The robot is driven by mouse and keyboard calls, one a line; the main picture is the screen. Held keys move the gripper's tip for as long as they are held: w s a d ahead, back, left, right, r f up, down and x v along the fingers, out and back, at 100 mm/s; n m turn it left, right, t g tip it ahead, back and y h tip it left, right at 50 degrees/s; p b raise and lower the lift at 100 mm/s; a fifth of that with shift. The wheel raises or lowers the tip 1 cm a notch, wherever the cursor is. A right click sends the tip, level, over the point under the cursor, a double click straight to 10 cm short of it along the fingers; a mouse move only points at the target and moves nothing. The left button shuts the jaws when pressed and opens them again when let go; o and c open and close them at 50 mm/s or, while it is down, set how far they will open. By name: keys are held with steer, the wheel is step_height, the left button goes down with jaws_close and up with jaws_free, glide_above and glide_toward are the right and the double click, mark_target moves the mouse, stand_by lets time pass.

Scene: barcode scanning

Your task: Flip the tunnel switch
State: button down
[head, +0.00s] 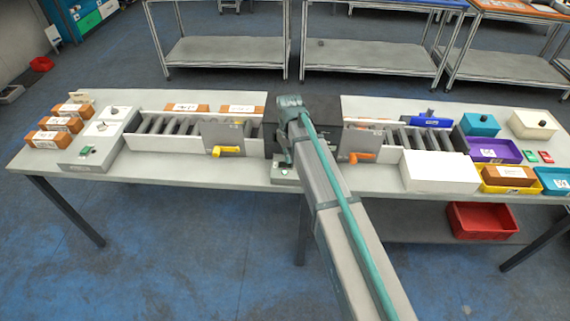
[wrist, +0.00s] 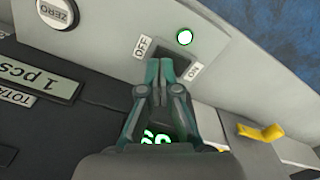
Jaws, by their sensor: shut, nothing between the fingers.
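The tunnel switch (wrist: 181,61) shows in the wrist view as a dark piece on a pale panel, between the printed words OFF and ON. My gripper (wrist: 160,66) is shut and empty, with its teal fingertips right at the switch and hiding most of it. I cannot tell whether they touch it or which way it is set. A round green light (wrist: 185,37) on the panel beside the switch is lit. In the head view the small switch box (head: 288,171) is at the table's front edge, partly behind my arm, and my gripper's fingers are not clear there.
A ZERO button (wrist: 57,12) and a display reading "1 pcs" (wrist: 38,80) are beside the panel. Yellow (head: 226,151) and orange (head: 361,157) handles stand either side of the dark tunnel. A white box (head: 438,172) is to the right, and brown boxes (head: 60,124) are to the left.

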steer(key=shift+f+b, duration=0.35)
steer(key=shift+f, duration=0.45)
stand_by(0.4)
steer(key=shift+r, duration=0.1)
steer(key=shift+r+p, duration=2.05)
steer(key=shift+r, duration=1.4)
